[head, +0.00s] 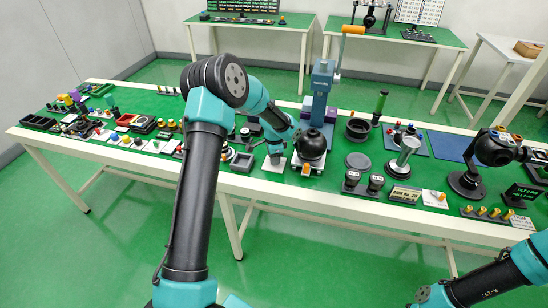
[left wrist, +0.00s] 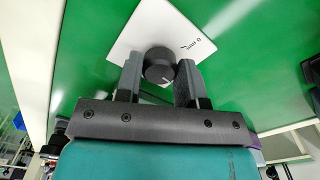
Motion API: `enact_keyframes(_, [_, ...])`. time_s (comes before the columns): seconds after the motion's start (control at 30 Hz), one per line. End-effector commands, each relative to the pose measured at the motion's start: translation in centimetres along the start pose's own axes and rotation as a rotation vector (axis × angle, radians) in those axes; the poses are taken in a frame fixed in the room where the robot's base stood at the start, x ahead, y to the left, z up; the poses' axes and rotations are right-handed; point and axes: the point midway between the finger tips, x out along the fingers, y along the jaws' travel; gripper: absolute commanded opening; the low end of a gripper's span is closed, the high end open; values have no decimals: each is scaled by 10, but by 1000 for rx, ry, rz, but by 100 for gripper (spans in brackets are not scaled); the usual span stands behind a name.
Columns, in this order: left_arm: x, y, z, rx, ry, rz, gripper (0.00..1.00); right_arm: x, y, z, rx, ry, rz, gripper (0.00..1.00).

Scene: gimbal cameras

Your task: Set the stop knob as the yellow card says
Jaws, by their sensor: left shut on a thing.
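The stop knob (left wrist: 159,66) is dark grey and round with a white pointer line, seen in the left wrist view. It sits on a white plate (left wrist: 137,38) with a small printed mark reading like "0 mm". My left gripper (left wrist: 160,82) has its two fingers on either side of the knob, shut on it. In the head view my left gripper (head: 276,152) points down at the white plate (head: 275,165) near the table's front edge, and hides the knob. I cannot make out the yellow card or its text.
A blue-grey stand (head: 319,95) with an orange-handled lever rises just behind the wrist. A grey tray (head: 243,161) lies left of the plate. Black-topped posts (head: 363,185) and a gimbal camera (head: 494,148) stand to the right. Small parts crowd the table's left.

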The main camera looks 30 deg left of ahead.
Motion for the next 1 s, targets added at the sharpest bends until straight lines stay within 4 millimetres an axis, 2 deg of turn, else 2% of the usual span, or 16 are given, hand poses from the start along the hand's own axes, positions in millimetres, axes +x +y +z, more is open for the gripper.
enact_keyframes(0.23, [-1,0,0,-85,0,-1,12,0,0,0,0,0,0,43])
enact_keyframes(0.7, [-1,0,0,-101,0,-1,12,0,0,0,0,0,0,43])
enact_keyframes(0.73, [-1,0,0,-101,0,-1,38,0,0,0,0,0,0,43])
enact_keyframes(0.97, [0,0,0,-100,0,-1,60,0,0,0,0,0,0,43])
enact_keyframes(1.0, [0,0,0,-100,0,-1,61,0,0,0,0,0,0,43])
